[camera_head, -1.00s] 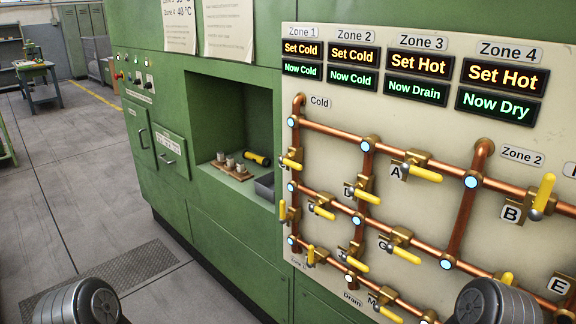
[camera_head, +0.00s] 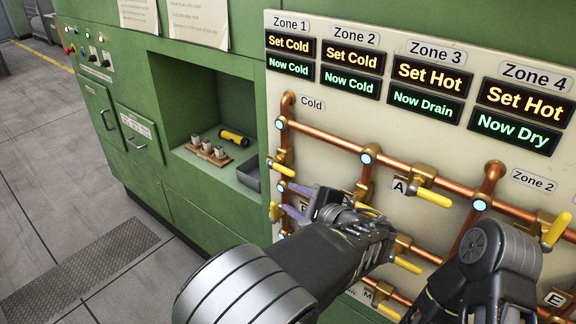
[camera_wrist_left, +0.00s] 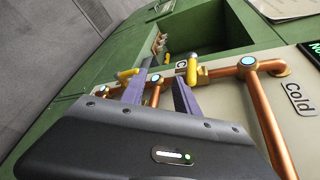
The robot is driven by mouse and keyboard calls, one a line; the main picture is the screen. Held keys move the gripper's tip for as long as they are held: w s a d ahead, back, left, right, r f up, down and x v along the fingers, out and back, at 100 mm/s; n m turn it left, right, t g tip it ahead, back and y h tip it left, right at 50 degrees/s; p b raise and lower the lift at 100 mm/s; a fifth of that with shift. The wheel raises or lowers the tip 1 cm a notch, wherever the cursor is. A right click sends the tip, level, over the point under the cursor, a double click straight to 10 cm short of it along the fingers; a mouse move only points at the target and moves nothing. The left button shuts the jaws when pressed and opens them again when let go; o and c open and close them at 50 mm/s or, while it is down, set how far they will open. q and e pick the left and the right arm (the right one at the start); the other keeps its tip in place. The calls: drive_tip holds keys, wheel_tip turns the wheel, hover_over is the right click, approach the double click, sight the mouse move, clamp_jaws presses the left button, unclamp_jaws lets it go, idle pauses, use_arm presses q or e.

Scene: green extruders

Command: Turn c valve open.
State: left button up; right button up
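The C valve (camera_wrist_left: 192,70) has a yellow handle and a brass body on a copper pipe. Its C label shows in the left wrist view. In the head view this valve (camera_head: 284,171) sits on the leftmost vertical pipe, below the top joint. My left gripper (camera_head: 290,199) is open, its two purple fingers apart just below the valve. In the left wrist view the gripper (camera_wrist_left: 162,70) has its right finger near the C handle, which lies outside the gap between the fingers. Contact cannot be told. My right arm is at lower right; its gripper is not visible.
Other yellow-handled valves, such as A (camera_head: 434,197), crowd the panel (camera_head: 400,150) to the right. My left arm hides several valves. Left of the panel is a green recess with a grey bin (camera_head: 249,175) and a yellow flashlight (camera_head: 234,138). The floor at left is clear.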

sight(287, 172)
use_arm(q)
drive_tip(key=shift+t+y, duration=0.3)
drive_tip(key=shift+t, duration=0.4)
drive_tip(key=r, duration=0.1)
drive_tip(key=d+r, duration=0.1)
drive_tip(key=r, duration=0.3)
drive_tip(key=shift+w+d, duration=0.2)
drive_tip(key=shift+d, duration=0.1)
drive_tip(key=p+x, duration=0.2)
drive_tip(key=x, duration=0.4)
drive_tip(key=shift+w+a+f, duration=0.1)
drive_tip(key=shift+w+a, duration=0.15)
drive_tip(key=shift+w, duration=0.05)
drive_tip(key=shift+w+a+f, duration=0.25)
drive_tip(key=shift+w, duration=0.2)
clamp_jaws()
